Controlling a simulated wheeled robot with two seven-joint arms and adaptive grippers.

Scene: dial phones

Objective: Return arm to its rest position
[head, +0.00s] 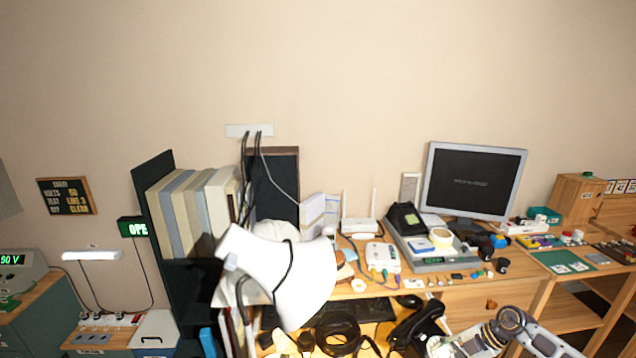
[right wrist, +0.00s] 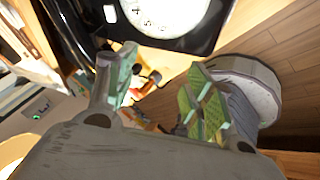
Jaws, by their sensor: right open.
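My right arm (head: 508,324) comes in at the bottom right of the head view, over the front of the desk. In the right wrist view my right gripper (right wrist: 160,88) is open, with its green-padded fingers spread and no object held between them. A black dial phone (right wrist: 208,28) with a white dial lies beyond the fingertips at the top of that view. A black handset (head: 418,325) shows in the head view, left of my right arm. The phone's lower part is cut off there. My left gripper is not in view.
The wooden desk (head: 470,290) is crowded with small parts, a white router (head: 360,226) and a monitor (head: 474,181). A large white lamp-like shade (head: 285,275) stands at the left front. A round grey object (right wrist: 250,85) is close beside the right gripper's finger.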

